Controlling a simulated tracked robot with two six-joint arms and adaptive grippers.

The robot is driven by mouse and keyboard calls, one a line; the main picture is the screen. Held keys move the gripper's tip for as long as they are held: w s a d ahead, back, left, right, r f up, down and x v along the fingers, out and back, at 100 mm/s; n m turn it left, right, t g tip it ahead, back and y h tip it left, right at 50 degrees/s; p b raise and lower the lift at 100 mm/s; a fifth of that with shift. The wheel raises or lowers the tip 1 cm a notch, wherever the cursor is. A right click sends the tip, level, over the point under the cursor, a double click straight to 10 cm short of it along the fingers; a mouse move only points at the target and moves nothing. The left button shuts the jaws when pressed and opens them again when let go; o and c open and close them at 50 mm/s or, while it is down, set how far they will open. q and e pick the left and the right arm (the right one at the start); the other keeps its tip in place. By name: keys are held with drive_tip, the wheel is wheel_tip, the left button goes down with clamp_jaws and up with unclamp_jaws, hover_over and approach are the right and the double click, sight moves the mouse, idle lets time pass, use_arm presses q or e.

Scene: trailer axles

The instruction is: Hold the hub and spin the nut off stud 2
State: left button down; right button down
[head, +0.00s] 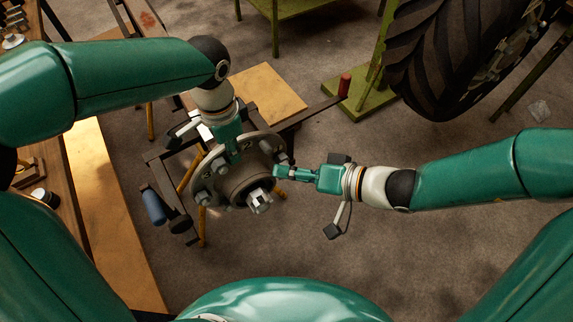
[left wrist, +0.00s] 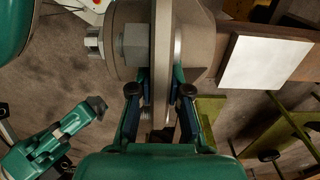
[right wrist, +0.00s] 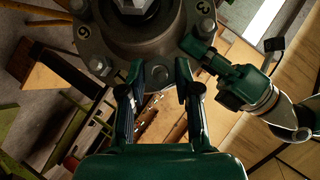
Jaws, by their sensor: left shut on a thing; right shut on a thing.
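The grey metal hub (head: 251,182) has a round flange with several studs and nuts and a slotted nut (head: 260,201) at its middle. My left gripper (head: 235,154) is shut on the flange's upper edge; in the left wrist view its fingers stand on either side of the flange rim (left wrist: 162,50). Painted numbers show on the flange, one a 3; I cannot clearly tell the held nut's number. The fingers hide part of it.
The hub sits on an axle with a dark frame and yellow legs (head: 202,228). A blue cylinder (head: 154,206) is at its left. A large tyre (head: 445,60) and a red cylinder (head: 345,84) on a green base stand behind right. Floor to the lower right is clear.

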idle(0.3)
use_arm(q)
drive_tip(key=c, duration=1)
unclamp_jaws()
drive_tip(key=shift+c, duration=0.2)
